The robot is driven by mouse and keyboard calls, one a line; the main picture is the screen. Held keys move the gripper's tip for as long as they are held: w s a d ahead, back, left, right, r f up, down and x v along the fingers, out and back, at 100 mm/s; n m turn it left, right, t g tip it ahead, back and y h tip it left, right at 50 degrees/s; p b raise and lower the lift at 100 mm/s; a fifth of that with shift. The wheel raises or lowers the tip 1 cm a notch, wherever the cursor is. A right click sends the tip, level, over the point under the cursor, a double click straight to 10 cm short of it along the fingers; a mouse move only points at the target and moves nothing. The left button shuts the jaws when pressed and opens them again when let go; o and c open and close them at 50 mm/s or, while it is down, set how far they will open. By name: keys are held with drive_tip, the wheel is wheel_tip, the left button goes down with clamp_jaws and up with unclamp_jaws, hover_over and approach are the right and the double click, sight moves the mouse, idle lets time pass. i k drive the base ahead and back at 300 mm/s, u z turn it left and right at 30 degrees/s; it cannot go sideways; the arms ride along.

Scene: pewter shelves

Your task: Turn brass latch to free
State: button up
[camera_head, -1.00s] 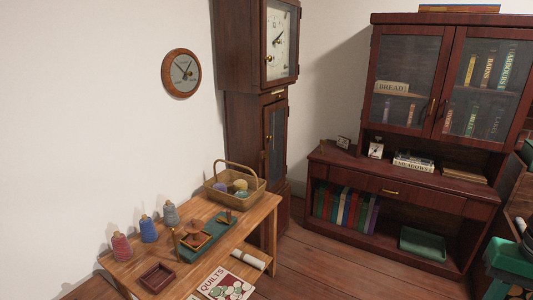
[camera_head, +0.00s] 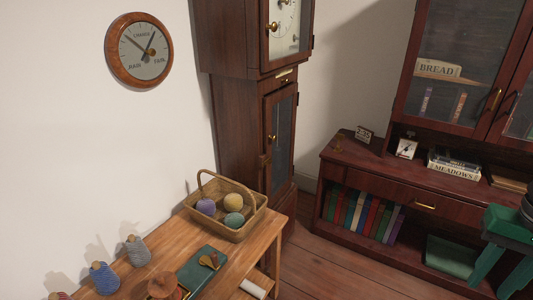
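The tall dark wooden clock (camera_head: 232,118) stands against the wall at the middle. Its lower door (camera_head: 284,135) looks closed and bears a small brass fitting (camera_head: 272,138). I cannot tell which fitting is the task's latch, nor how any latch is turned. My green gripper (camera_head: 487,290) is at the right edge, partly out of frame. Its two fingers are apart, pointing down, with nothing seen between them. It is far from the clock.
The dark cabinet (camera_head: 383,178) is at the right. Bare floor (camera_head: 330,270) lies between them. A round dial (camera_head: 140,50) hangs on the wall.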

sight(268, 162)
drive_tip(key=z, duration=0.05)
drive_tip(key=i, duration=0.35)
drive_tip(key=u, duration=0.5)
drive_tip(key=k, duration=1.2)
drive_tip(key=z, duration=0.7)
drive_tip(key=i, duration=1.55)
drive_tip(key=u, duration=0.5)
